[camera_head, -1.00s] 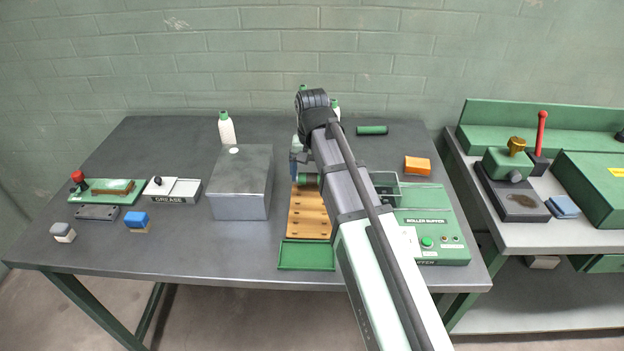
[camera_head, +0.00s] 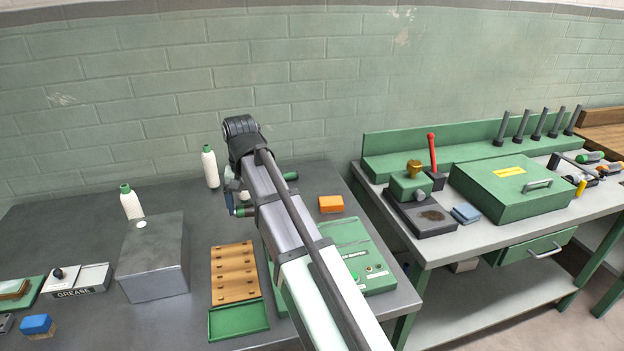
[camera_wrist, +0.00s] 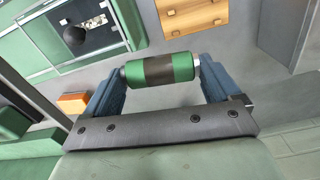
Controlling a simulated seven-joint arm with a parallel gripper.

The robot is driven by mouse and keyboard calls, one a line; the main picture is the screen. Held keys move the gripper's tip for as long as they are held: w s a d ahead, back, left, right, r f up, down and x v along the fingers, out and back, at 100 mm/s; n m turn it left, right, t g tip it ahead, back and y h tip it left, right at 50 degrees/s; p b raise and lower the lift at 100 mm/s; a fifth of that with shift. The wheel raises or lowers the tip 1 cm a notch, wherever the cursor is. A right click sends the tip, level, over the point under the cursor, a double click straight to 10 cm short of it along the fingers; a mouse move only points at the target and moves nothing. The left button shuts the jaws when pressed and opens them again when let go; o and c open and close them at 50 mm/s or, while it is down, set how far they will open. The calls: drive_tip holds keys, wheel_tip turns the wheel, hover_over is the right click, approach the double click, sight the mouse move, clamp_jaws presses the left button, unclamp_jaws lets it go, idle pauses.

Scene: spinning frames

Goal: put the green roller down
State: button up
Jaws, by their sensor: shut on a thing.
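My gripper (camera_wrist: 160,78) is shut on a green roller (camera_wrist: 183,68) with a dark band around its middle and pale metal ends. Blue fingers grip the roller at its two ends in the wrist view. In the head view my gripper (camera_head: 238,206) is beyond the back end of the slotted wooden rack (camera_head: 235,257), mostly behind my arm; a bit of the held roller (camera_head: 246,211) shows. I cannot tell its exact height over the table. Another green roller (camera_head: 290,176) lies at the back of the table, partly hidden by my arm.
A green tray (camera_head: 238,320) sits before the rack. A grey metal box (camera_head: 153,264) stands left, with white bottles (camera_head: 210,167) behind. The green buffer machine (camera_head: 352,250) and an orange block (camera_head: 331,204) are right. The back right of the table has some free room.

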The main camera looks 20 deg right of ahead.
drive_tip(key=w+d+m, duration=0.3)
drive_tip(key=w+d, duration=1.9)
drive_tip(key=d, duration=0.4)
drive_tip(key=w+n, duration=0.2)
drive_tip(key=w, duration=0.4)
drive_tip(key=shift+w+d+f+n, duration=0.15)
drive_tip(key=shift+f+n, duration=0.2)
drive_tip(key=shift+f, duration=1.25)
drive_tip(key=shift+w+f+n, duration=0.1)
drive_tip(key=shift+f+n, duration=0.3)
drive_tip(key=shift+f, duration=1.25)
drive_tip(key=shift+w+d+f+n, duration=0.15)
drive_tip(key=shift+f+n, duration=0.2)
drive_tip(key=shift+f, duration=1.25)
drive_tip(key=shift+f, duration=0.15)
drive_tip(key=o, duration=0.9)
drive_tip(key=shift+c, duration=0.2)
